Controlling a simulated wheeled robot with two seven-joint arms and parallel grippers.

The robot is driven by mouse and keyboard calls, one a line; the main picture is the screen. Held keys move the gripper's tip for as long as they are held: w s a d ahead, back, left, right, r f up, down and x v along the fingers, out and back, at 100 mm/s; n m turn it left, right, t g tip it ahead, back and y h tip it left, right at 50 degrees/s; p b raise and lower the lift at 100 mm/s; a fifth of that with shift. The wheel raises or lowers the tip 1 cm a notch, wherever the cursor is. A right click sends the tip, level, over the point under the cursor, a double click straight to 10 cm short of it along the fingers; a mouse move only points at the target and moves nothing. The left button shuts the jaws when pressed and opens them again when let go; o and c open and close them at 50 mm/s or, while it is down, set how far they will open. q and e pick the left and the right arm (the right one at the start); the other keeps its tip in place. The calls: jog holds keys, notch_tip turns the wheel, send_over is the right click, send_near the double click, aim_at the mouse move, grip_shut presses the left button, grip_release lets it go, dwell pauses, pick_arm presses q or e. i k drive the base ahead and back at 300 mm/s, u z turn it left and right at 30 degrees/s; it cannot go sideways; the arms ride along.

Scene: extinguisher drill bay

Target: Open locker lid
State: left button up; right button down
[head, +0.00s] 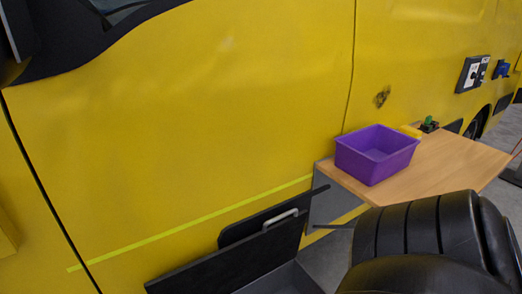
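A dark locker lid (215,272) shows at the bottom centre in the head view, against the yellow vehicle side. It stands steeply tilted, with a grey surface (285,281) below its right side, so it looks raised. A pale bar handle (280,219) shows at a dark panel just behind the lid's upper edge; I cannot tell whether this panel belongs to the lid. The bottom picture edge cuts off the rest of the locker. Neither of my grippers is in view.
A wooden table (448,160) at the right bears a purple bin (377,154) and a small green-topped item (428,124). The yellow vehicle (200,120) closes off the back.

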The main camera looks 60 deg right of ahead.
aim_at(227, 270)
jog(key=u, duration=1.75)
jog(key=k, duration=1.1)
jog(key=z, duration=2)
jog(key=i, duration=0.5)
jog(key=z, duration=0.05)
